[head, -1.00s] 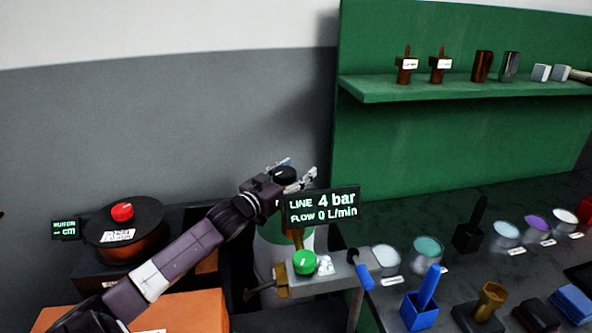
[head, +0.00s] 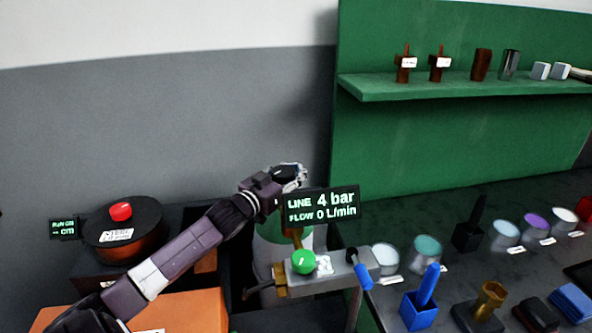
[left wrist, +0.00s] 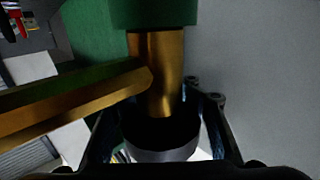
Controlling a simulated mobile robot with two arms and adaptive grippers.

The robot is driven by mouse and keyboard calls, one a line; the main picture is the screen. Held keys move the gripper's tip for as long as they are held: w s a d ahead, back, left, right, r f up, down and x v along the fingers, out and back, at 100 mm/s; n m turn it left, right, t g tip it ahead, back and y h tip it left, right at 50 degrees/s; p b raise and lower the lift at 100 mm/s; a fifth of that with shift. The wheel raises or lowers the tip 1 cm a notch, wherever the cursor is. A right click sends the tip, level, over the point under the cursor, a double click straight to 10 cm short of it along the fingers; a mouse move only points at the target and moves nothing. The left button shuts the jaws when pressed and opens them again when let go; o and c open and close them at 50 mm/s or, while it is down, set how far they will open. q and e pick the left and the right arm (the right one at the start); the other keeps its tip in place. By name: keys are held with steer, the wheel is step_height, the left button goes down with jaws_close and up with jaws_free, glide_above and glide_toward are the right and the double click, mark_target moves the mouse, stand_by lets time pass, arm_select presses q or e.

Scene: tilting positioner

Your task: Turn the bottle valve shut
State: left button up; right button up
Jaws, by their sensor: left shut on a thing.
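The bottle (head: 268,222) has a green shoulder and stands behind the small bench, partly hidden by my arm and the display. Its brass valve body (left wrist: 158,75), with a brass branch (left wrist: 70,100) to the left, shows in the left wrist view. The black valve knob (left wrist: 160,137) with a pale end sits between the fingers of my left gripper (left wrist: 162,140). In the head view my left gripper (head: 289,173) is shut on the knob at the valve's top, and its fingers mostly hide it. My right gripper is out of view.
A display (head: 322,207) reads LINE 4 bar, FLOW 0 L/min. A black-topped unit with a red button (head: 120,211) stands left. Tubs and holders fill the right counter.

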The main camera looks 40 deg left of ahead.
mark_target(283, 174)
arm_select(q)
steer(key=shift+d+f+h, duration=0.1)
steer(key=shift+f+h, duration=0.15)
steer(key=shift+h, duration=0.05)
